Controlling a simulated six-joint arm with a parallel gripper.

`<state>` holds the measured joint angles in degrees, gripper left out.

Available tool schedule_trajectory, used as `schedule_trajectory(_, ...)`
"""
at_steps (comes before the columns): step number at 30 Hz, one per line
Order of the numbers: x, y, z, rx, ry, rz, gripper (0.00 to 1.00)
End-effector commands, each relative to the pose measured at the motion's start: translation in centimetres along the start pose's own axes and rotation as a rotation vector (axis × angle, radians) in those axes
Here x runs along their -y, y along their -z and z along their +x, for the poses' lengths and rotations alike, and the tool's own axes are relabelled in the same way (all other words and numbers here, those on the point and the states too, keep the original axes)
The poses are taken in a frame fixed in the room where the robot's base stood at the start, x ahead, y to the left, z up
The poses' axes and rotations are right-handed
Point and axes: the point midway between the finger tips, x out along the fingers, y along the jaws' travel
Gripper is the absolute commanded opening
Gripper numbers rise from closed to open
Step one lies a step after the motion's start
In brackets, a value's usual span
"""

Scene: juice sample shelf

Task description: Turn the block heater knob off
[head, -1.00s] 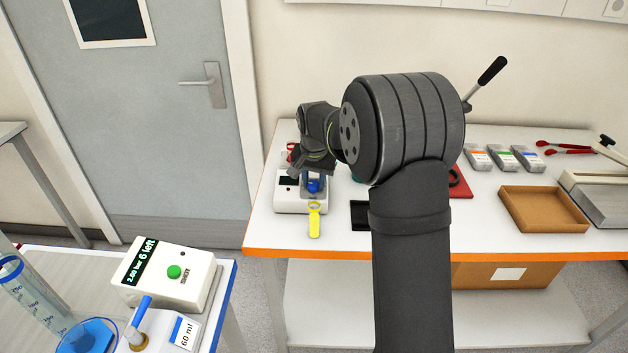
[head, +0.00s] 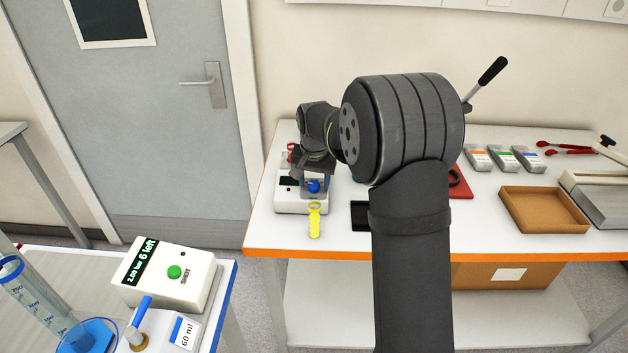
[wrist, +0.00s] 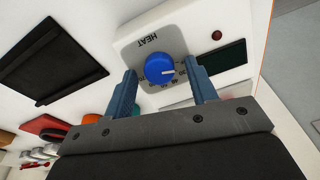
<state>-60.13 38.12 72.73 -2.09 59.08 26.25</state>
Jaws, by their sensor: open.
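The block heater (head: 299,204) is a white box at the left end of the white table in the head view. Its blue knob (head: 313,186) sits on its front and also shows in the wrist view (wrist: 159,69), on a grey dial plate (wrist: 135,47) marked HEAT with numbers around it. A pale pointer line on the knob points toward the right in the wrist view. My gripper (wrist: 164,85) is open, with one blue-grey finger on each side of the knob and a gap on both sides. A dark display (wrist: 225,60) and a dark red light (wrist: 217,34) are beside the dial.
A yellow tool (head: 314,220) lies in front of the heater. A black tray (wrist: 52,58) is beside it. Farther right are a red board (head: 461,184), labelled grey packs (head: 497,158), a brown tray (head: 543,210) and red-handled tools (head: 568,150).

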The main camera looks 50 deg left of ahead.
Motion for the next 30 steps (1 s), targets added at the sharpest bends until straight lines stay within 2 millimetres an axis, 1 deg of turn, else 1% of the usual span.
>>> schedule_trajectory(5, 0.0, 0.0, -0.5, 0.000, 0.000, 0.000, 0.52)
schedule_trajectory(8, 0.0, 0.1, -1.7, -0.002, 0.001, 0.000, 0.52)
schedule_trajectory(11, 0.0, 0.1, -3.7, -0.003, 0.002, 0.000, 0.52)
schedule_trajectory(18, 0.0, 0.1, -9.7, -0.004, 0.002, 0.000, 0.52)
schedule_trajectory(24, 0.0, 0.0, -14.1, -0.003, 0.001, 0.000, 0.52)
schedule_trajectory(27, 0.0, 0.1, -15.7, -0.002, 0.001, 0.000, 0.52)
schedule_trajectory(30, 0.0, 0.0, -16.7, -0.001, 0.000, 0.000, 0.52)
